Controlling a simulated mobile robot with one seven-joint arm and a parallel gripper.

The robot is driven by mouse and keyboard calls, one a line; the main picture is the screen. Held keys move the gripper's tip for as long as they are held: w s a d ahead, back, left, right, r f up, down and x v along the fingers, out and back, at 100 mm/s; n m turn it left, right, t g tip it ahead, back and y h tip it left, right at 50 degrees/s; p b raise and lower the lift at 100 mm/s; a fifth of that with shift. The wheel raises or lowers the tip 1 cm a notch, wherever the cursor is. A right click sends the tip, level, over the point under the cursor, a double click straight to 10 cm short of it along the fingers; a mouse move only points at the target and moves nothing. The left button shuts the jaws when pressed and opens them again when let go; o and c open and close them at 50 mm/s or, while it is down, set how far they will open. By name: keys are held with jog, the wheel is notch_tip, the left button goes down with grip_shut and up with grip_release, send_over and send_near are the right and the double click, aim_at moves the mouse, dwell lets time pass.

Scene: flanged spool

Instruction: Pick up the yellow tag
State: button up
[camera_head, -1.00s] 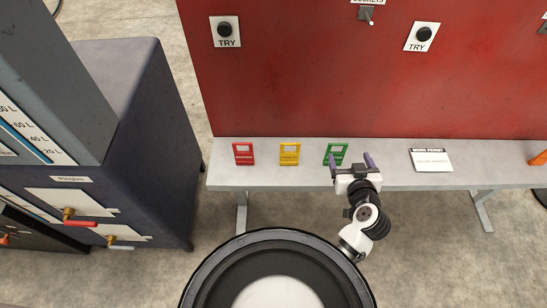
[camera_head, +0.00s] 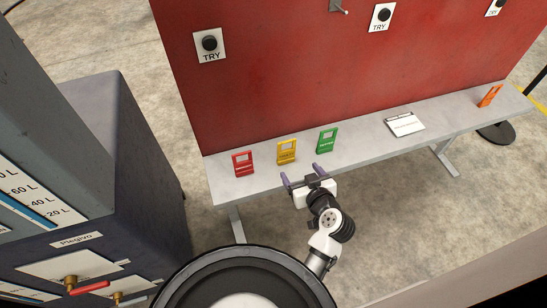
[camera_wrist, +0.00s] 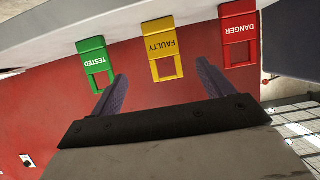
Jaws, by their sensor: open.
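The yellow tag (camera_head: 287,151) stands on the grey bench, between a red tag (camera_head: 243,163) and a green tag (camera_head: 327,141). In the wrist view the yellow tag (camera_wrist: 162,48), marked "FAULTY", appears upside down, beyond and between my two fingers. My gripper (camera_head: 302,176) is open and empty at the bench's front edge, with its purple fingers pointing toward the tags. It is apart from the yellow tag. In the wrist view my gripper (camera_wrist: 158,88) has the green tag (camera_wrist: 95,64), marked "TESTED", near its left finger and the red tag (camera_wrist: 239,33), marked "DANGER", near its right finger.
The bench (camera_head: 365,145) runs in front of a red panel (camera_head: 290,75) with "TRY" buttons. A white permit sheet (camera_head: 404,124) and an orange tag (camera_head: 490,95) lie farther right. A dark cabinet (camera_head: 130,170) with valves stands at the left.

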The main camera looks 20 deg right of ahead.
aim_at(287, 153)
jog(key=p+x, duration=0.2)
jog(key=x, duration=0.6)
jog(key=shift+w+a+f, duration=0.1)
jog(key=shift+w+a, duration=0.05)
jog(key=shift+w, duration=0.1)
jog(key=shift+w+p, duration=0.4)
jog(key=shift+w, duration=0.2)
jog(key=shift+p+x, duration=0.7)
jog(key=shift+x, duration=1.4)
jog(key=shift+a+f, duration=0.1)
jog(key=c, duration=1.1)
jog(key=shift+o, duration=0.2)
